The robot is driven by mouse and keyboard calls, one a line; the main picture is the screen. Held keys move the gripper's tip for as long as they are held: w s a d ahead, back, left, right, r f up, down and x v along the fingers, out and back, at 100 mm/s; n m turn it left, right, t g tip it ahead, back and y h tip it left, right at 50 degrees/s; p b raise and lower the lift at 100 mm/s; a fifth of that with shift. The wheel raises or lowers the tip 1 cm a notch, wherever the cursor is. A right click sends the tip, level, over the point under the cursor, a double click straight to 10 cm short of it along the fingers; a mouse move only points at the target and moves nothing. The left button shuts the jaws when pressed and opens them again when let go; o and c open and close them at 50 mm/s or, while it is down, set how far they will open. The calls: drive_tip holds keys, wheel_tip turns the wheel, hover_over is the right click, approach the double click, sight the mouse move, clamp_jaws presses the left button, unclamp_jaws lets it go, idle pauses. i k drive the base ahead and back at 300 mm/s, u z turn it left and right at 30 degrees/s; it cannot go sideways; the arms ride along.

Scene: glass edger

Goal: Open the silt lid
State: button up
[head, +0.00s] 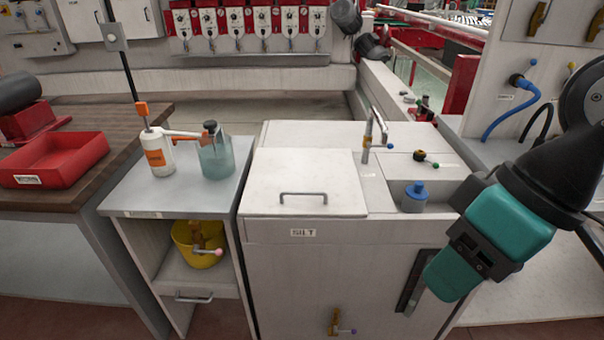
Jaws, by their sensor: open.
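The silt lid (305,170) is a pale square panel lying flat and shut on top of the white cabinet (345,265). A grey bar handle (303,195) stands near its front edge. A "SILT" label (303,232) is on the cabinet front below it. My gripper (420,288) is open and empty, low in front of the cabinet's right side. It is apart from the lid, to the right of and below the handle. Part of the cabinet front is hidden behind it.
A tap (372,132) and a blue-capped container (414,196) stand right of the lid. On the left, a side table (130,198) holds a white bottle (158,152) and a glass beaker (216,158). A yellow bucket (185,240) sits below. The lid's top is clear.

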sight(281, 181)
drive_tip(key=u, duration=0.15)
drive_tip(key=i, duration=0.9)
drive_tip(key=u, duration=0.45)
